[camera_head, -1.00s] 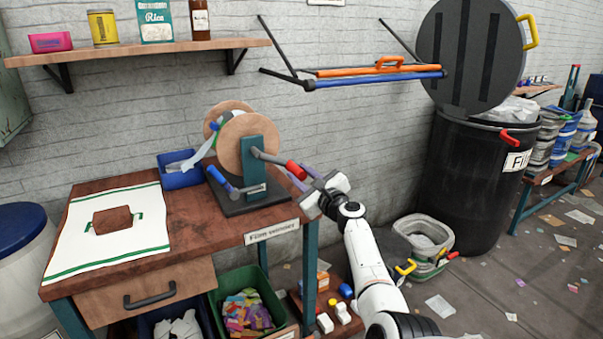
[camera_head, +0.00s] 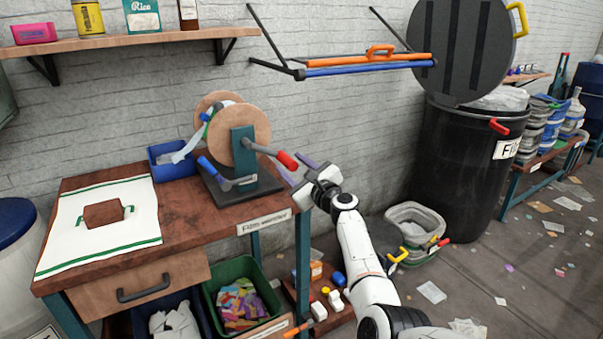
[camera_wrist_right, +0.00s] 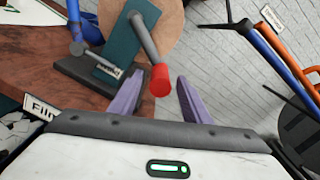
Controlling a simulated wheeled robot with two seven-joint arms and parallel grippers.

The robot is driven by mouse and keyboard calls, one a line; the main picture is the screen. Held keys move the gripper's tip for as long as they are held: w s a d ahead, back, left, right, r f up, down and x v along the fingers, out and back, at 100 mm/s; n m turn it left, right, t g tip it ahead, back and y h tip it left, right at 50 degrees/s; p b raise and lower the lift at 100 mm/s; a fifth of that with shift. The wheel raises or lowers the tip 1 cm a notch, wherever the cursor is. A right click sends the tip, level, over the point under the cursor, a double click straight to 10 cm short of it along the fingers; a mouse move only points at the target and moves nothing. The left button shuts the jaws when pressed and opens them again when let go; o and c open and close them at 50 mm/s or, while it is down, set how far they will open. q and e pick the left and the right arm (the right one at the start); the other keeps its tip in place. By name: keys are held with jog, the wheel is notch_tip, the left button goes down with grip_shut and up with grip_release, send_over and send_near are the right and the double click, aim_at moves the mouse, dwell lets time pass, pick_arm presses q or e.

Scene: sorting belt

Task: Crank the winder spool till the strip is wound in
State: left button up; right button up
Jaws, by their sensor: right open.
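The winder spool (camera_head: 244,128) has pale wooden discs and a teal upright on a dark base. Its crank ends in a red grip (camera_head: 288,160), which points down and right. The pale strip (camera_head: 186,149) hangs from the spool's left side toward a blue bin. My right gripper (camera_head: 295,165) is open at the red grip. In the right wrist view, the red grip (camera_wrist_right: 160,80) shows between the purple fingers (camera_wrist_right: 160,76), with gaps on both sides; I cannot tell its depth between them. My left gripper is not in view.
A blue-handled lever (camera_head: 212,172) juts from the winder's base. The blue bin (camera_head: 174,168) stands left of it. A white mat (camera_head: 75,235) lies on the bench's left. A black barrel (camera_head: 459,175) stands at the right, and an orange-and-blue rack (camera_head: 368,64) hangs above.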

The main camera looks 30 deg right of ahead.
jog(key=s+p, duration=0.2)
jog(key=s, duration=0.7)
jog(key=shift+s+p, duration=0.3)
jog(key=shift+p, duration=0.1)
jog(key=shift+d, duration=0.1)
